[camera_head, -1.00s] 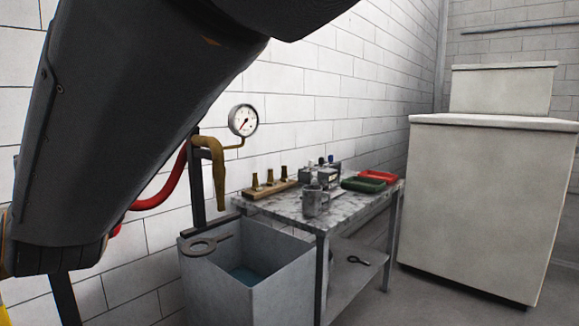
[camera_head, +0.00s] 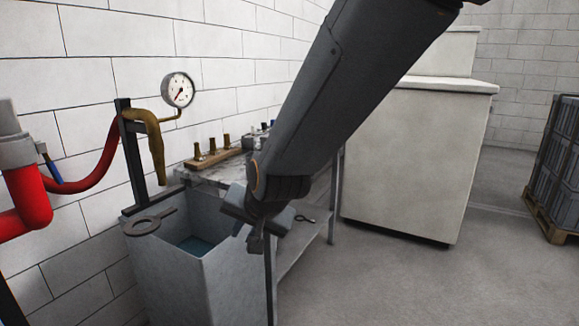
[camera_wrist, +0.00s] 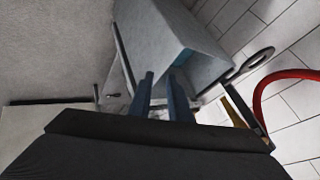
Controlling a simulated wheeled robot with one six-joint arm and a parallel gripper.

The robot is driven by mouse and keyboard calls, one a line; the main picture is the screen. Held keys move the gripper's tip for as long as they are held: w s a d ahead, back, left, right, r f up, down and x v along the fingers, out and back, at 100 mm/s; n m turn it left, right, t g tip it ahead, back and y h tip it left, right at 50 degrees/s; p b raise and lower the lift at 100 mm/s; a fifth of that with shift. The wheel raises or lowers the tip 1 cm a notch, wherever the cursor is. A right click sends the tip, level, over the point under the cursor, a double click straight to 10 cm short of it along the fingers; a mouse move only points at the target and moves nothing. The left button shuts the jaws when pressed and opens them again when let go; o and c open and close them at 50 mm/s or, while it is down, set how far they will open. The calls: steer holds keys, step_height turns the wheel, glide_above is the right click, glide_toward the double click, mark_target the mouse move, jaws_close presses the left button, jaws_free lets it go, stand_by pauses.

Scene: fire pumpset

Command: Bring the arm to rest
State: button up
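My arm crosses the head view from the top right down to the middle. My gripper (camera_head: 250,238) hangs at its lower end, in front of the marble-topped table (camera_head: 212,176) and by the right side of the grey water tank (camera_head: 225,285). In the wrist view its two blue-grey fingers (camera_wrist: 160,80) stand apart with a narrow gap and nothing between them. The tank (camera_wrist: 165,35) shows beyond the fingertips. The arm hides much of the table top.
A ring-ended wrench (camera_head: 150,222) lies on the tank's rim. A pressure gauge (camera_head: 178,90), brass pipe (camera_head: 155,150) and red hose (camera_head: 95,180) are at the left wall. A pale cabinet (camera_head: 415,160) and a loaded pallet (camera_head: 550,222) stand right. The floor at front right is clear.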

steer(key=s+d+f+g+h+p, duration=0.1)
steer(key=s+d+f+g+h, duration=0.15)
steer(key=d, duration=0.65)
steer(key=s+d+f+g+h, duration=0.1)
steer(key=s+d+f, duration=0.15)
steer(key=d, duration=0.55)
steer(key=s+d+f+n+g+p, duration=0.1)
steer(key=s+d+n+g, duration=0.1)
steer(key=s+d, duration=1)
steer(key=shift+s+d+f+g+h, duration=0.3)
steer(key=shift+g+h, duration=0.15)
steer(key=shift+g, duration=0.2)
steer(key=shift+a, duration=0.15)
